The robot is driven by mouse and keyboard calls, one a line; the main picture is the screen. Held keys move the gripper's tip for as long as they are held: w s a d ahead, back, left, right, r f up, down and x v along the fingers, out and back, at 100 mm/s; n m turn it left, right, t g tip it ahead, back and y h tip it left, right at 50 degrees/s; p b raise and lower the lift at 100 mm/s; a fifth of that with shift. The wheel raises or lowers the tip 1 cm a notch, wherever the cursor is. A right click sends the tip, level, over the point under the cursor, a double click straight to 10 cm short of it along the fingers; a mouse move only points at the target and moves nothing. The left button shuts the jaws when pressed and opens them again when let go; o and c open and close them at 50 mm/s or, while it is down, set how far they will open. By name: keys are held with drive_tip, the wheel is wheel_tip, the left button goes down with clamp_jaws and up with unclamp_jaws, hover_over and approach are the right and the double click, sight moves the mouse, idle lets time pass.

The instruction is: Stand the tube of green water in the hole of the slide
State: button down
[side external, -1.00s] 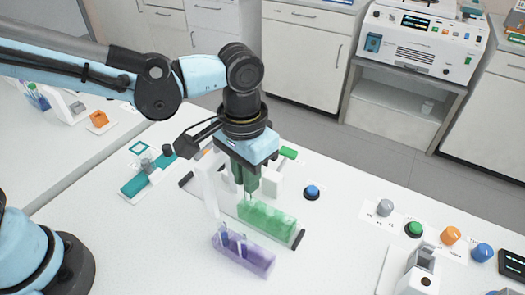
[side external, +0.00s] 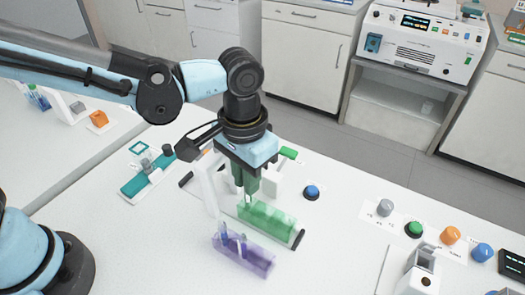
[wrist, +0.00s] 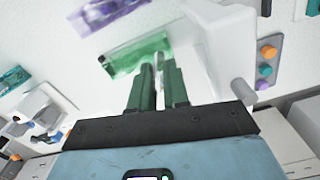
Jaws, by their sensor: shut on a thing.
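My gripper (side external: 246,196), with green fingers, points down at the left end of a translucent green block (side external: 268,219) with openings along its top. In the wrist view my gripper (wrist: 160,68) is shut on a thin pale tube (wrist: 160,58) that shows between the fingertips. The tube's lower end and the colour of its water cannot be made out. The green block (wrist: 128,58) lies just beyond the fingertips in the wrist view; whether the tube is inside an opening is unclear. I cannot tell which part is the slide.
A translucent purple rack (side external: 246,256) with tubes stands in front of the green block. A white upright (side external: 209,190) stands close left of my fingers. A blue button (side external: 312,191) is to the right. The table right of the green block is partly clear.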

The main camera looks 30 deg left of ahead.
drive_tip(key=shift+f, duration=1.15)
idle(0.5)
drive_tip(key=c, duration=1)
unclamp_jaws()
drive_tip(key=shift+c, duration=0.2)
wheel_tip(320, 180, up, 12)
idle(0.4)
drive_tip(key=s+a+f+n+t, duration=0.1)
drive_tip(key=a+f+t, duration=0.1)
drive_tip(key=a, duration=0.9)
drive_tip(key=s+a+f+n+t, duration=0.1)
drive_tip(key=a+t, duration=0.4)
drive_tip(key=a, duration=0.6)
drive_tip(key=shift+f+n, duration=0.3)
drive_tip(key=shift+f, duration=0.6)
